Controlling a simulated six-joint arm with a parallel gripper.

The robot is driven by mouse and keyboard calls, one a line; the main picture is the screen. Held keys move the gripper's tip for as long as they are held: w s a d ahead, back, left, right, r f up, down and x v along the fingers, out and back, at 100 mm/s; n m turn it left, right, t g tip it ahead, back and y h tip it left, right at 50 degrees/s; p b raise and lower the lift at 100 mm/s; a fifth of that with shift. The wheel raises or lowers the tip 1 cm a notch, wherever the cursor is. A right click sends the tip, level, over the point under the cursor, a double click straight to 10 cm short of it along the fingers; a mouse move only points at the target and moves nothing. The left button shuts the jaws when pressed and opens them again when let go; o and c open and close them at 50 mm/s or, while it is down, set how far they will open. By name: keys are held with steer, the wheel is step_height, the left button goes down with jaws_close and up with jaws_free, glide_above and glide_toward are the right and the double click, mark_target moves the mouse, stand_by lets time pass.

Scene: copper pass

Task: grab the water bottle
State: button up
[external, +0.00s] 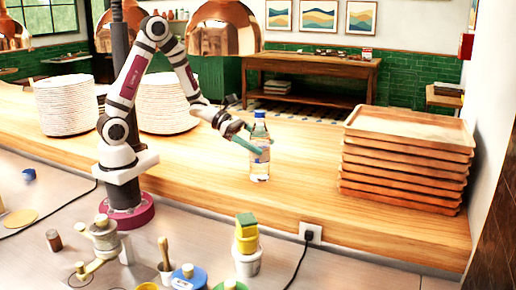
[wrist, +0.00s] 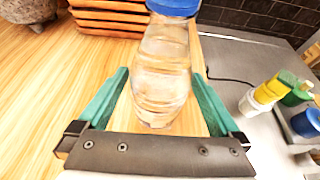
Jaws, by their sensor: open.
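The water bottle (external: 260,150) is clear with a blue cap and stands upright on the wooden counter. In the wrist view the bottle (wrist: 161,75) stands between and just ahead of my two green fingers. My gripper (external: 256,144) is open, level with the bottle's upper half in the external view. In the wrist view my gripper (wrist: 160,78) shows wide-apart fingers, one to each side of the bottle. There is a visible gap at the left finger and at the right finger. The bottle's lowest part is close to the gripper's dark palm in the wrist view.
A stack of wooden trays (external: 404,160) stands to the right on the counter. Stacks of white plates (external: 66,106) stand to the left. Copper lamps (external: 225,28) hang above. A white holder with yellow and green sponges (external: 246,235) stands on the lower worktop in front.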

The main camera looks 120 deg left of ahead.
jaws_close()
steer(key=shift+r, duration=0.1)
stand_by(0.4)
